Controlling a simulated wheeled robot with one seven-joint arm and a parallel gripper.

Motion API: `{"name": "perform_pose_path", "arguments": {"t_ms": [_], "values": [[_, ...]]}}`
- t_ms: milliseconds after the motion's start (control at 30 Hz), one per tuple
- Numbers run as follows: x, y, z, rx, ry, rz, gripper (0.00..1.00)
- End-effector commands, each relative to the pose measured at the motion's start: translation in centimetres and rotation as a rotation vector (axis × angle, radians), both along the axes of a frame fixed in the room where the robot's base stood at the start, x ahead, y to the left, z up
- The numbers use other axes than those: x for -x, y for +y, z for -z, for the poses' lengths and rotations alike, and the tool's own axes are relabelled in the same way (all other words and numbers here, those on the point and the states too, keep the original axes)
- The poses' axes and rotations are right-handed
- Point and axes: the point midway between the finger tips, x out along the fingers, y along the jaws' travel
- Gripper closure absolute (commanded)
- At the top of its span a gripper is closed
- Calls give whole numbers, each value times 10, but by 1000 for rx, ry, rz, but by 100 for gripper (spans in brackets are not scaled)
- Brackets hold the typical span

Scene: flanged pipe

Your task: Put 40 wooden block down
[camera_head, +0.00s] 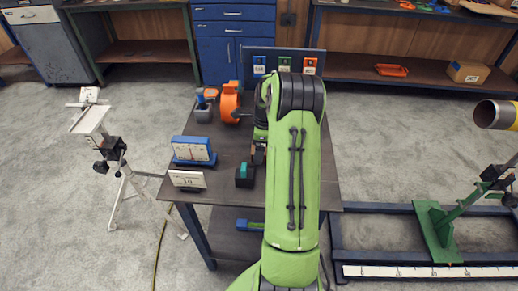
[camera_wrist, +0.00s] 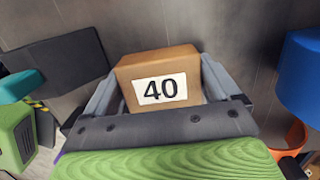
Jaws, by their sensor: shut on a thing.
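The wooden block (camera_wrist: 158,72) is brown with a white label reading 40. It shows in the wrist view between the two grey fingers of my gripper (camera_wrist: 160,85), which are shut on it. A dark brown surface fills the background behind the block; I cannot tell whether the block touches it. In the head view my green arm reaches over the dark-topped workbench (camera_head: 222,141) and hides the block and most of the gripper.
On the bench's left stand a blue gauge (camera_head: 194,150), a white card (camera_head: 187,179), a black-and-teal item (camera_head: 244,174) and an orange item (camera_head: 230,103). A blue panel (camera_head: 310,63) stands at the back. A white stand (camera_head: 117,160) is left, a pipe (camera_head: 495,114) right.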

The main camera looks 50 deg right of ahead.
Motion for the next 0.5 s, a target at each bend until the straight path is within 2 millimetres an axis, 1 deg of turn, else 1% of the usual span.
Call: {"name": "perform_pose_path", "arguments": {"t_ms": [167, 267, 300, 367, 500], "values": [[-1, 0, -2, 3, -2, -2, 50], [-1, 0, 1, 2, -1, -2, 50], [0, 0, 2, 1, -1, -2, 9], [0, 0, 1, 2, -1, -2, 0], [0, 0, 1, 2, -1, -2, 0]]}}
